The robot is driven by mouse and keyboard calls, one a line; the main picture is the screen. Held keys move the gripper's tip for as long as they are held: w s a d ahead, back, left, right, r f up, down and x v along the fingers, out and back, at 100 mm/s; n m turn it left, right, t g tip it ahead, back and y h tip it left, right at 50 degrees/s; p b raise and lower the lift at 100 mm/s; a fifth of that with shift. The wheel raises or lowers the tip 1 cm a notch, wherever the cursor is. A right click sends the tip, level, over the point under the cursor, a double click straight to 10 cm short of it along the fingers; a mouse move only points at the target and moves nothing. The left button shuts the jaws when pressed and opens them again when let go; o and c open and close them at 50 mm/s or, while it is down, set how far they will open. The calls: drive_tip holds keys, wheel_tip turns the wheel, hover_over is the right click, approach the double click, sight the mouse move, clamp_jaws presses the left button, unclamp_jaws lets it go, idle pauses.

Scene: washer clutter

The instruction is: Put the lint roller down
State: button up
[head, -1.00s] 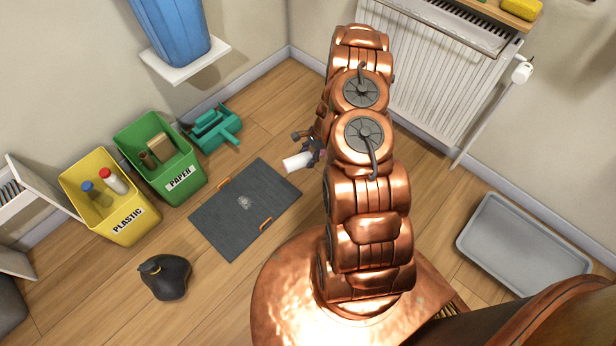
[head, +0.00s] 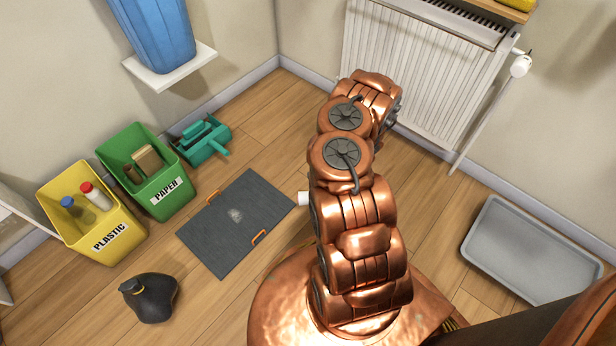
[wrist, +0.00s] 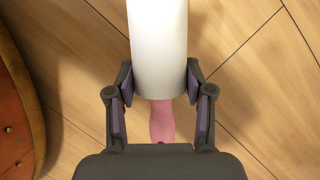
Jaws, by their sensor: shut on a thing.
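The lint roller shows in the wrist view as a white cylinder (wrist: 158,45) with a pink handle (wrist: 163,121). My gripper (wrist: 160,92) has its fingers on either side of the roller near where the white part meets the handle, and it is shut on it. Wooden floor shows behind the roller, and I cannot tell how high above it the roller is. In the head view only a small white end of the roller (head: 304,198) shows at the left of my arm; my arm hides the rest and the gripper.
A dark mat (head: 236,222) with orange handles lies on the floor to the left. Beyond it are a yellow bin (head: 112,243), a green bin (head: 172,190) and a teal object (head: 203,140). A grey tray (head: 528,252) lies at right. Floor below the radiator (head: 420,70) is clear.

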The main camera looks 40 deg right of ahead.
drive_tip(key=w+d, duration=0.1)
drive_tip(key=w, duration=0.3)
drive_tip(key=w+d+f+b, duration=0.1)
drive_tip(key=w, duration=0.3)
drive_tip(key=w+d+b, duration=0.1)
drive_tip(key=w+d, duration=0.1)
drive_tip(key=w, duration=0.2)
drive_tip(key=shift+w+f, duration=0.15)
drive_tip(key=shift+w, duration=0.15)
drive_tip(key=shift+w+d+f+b, duration=0.1)
drive_tip(key=shift+w+f+b, duration=0.1)
drive_tip(key=shift+b, duration=0.25)
drive_tip(key=shift+f+b, duration=0.75)
drive_tip(key=shift+f, duration=0.8)
drive_tip(key=o, duration=1.2)
drive_tip(key=shift+f, duration=0.15)
